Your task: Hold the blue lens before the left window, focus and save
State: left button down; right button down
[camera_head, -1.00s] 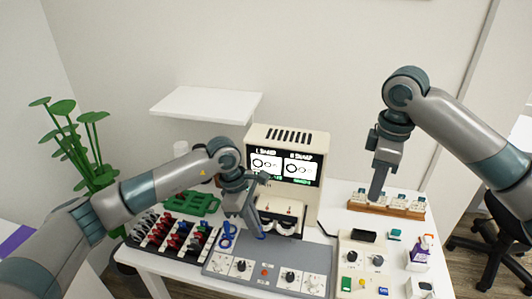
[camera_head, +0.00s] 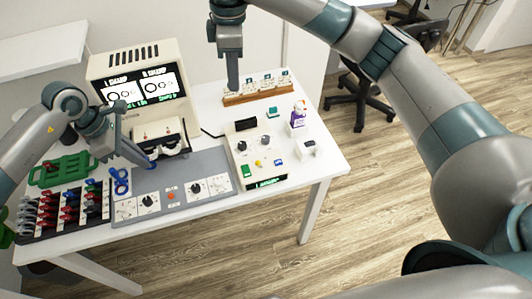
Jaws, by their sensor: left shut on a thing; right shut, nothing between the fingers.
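My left gripper (camera_head: 146,161) is shut on a small blue piece (camera_head: 152,165), apparently the blue lens, mostly hidden by the fingers. It is low in front of the left side of the cream test machine (camera_head: 112,67); I cannot tell whether the lens lines up with the left window. The windows (camera_head: 172,146) sit under a screen (camera_head: 140,87) with two ring pictures and small lettering. A grey panel (camera_head: 173,180) with black knobs and a red button lies in front. My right gripper (camera_head: 233,86) is shut and empty, above the wooden rack.
A cream control box (camera_head: 256,142) has knobs and green, yellow and blue buttons. Behind it is a wooden rack (camera_head: 250,97) with several pieces. A black lens tray (camera_head: 99,212), blue rings (camera_head: 119,183) and a green holder (camera_head: 52,172) are left.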

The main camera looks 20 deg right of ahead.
notch_tip(320, 180, down, 7)
jog(key=s+a+m+y, duration=0.2)
jog(key=s+m+y, duration=0.1)
jog(key=m, duration=0.1)
jog(key=m+t+y, duration=0.2)
jog(key=m+t, duration=0.5)
jog(key=m, duration=0.5)
send_over(278, 162)
notch_tip(278, 162, down, 6)
jog(key=shift+s+d+m, duration=0.45)
jog(key=shift+s+m, duration=0.05)
jog(key=shift+s, duration=0.05)
jog(key=shift+f, duration=0.15)
jog(key=shift+f, duration=4.25)
jog(key=shift+f, duration=0.2)
jog(key=shift+f, duration=0.25)
